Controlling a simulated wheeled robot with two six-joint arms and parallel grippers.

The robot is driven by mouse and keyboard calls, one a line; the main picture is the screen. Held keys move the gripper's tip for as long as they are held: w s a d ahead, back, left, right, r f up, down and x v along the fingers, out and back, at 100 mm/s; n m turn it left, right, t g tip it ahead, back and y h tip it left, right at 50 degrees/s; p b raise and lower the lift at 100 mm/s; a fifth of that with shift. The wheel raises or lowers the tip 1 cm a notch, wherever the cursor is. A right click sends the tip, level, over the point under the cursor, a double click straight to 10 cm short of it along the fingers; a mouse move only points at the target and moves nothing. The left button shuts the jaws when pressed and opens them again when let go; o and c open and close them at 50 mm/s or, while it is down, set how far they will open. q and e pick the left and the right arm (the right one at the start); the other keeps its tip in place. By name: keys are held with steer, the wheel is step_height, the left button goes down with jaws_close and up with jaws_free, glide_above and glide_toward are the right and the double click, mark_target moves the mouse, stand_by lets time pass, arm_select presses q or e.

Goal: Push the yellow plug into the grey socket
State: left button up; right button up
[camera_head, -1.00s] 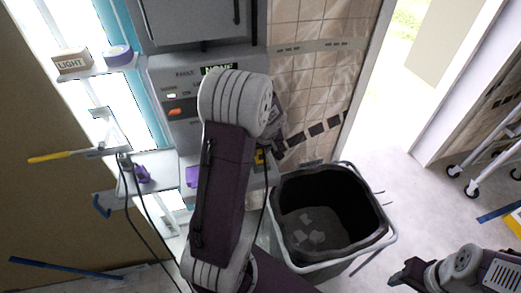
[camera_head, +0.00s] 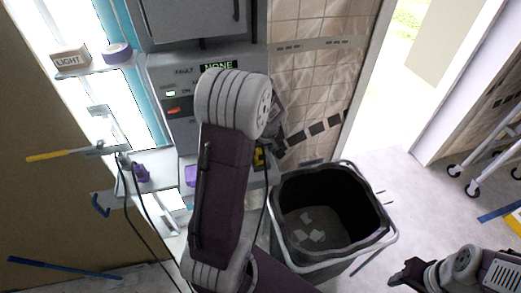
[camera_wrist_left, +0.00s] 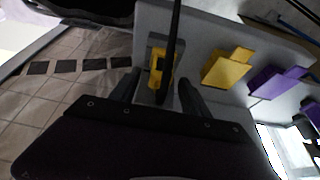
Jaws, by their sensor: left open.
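A yellow plug (camera_wrist_left: 159,66) with a dark middle sits against a grey socket plate (camera_wrist_left: 156,44) in the left wrist view. A black cable crosses in front of it. How deep the plug sits I cannot tell. My left gripper (camera_wrist_left: 157,88) is open, with one finger on either side just short of the plug. In the head view the plug (camera_head: 259,156) shows as a small yellow patch beside my left arm, which hides most of that gripper. My right gripper (camera_head: 402,274) is at the lower right, far from the plug; its jaw opening is unclear.
A second yellow block (camera_wrist_left: 228,68) and a purple block (camera_wrist_left: 272,82) stand on the same grey panel beside the plug. A black bin (camera_head: 372,235) stands below right. A grey cabinet (camera_head: 170,70) is behind.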

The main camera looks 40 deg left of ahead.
arm_select(q)
steer(key=v, duration=0.7)
steer(key=shift+r, duration=0.3)
steer(key=shift+d, duration=0.2)
steer(key=s+d+f+m+h, duration=0.1)
steer(key=s+d+f+m, duration=0.3)
steer(key=d, duration=0.4)
steer(key=s+d+f+m+g+h, duration=0.1)
steer(key=s+d+f+m+h, duration=0.1)
steer(key=s+d+f+m, duration=0.2)
steer(key=s+d+m, duration=0.2)
steer(key=s+d, duration=0.2)
steer(key=shift+s+g+h, duration=0.3)
steer(key=shift+s, duration=0.1)
steer(key=shift+s, duration=0.1)
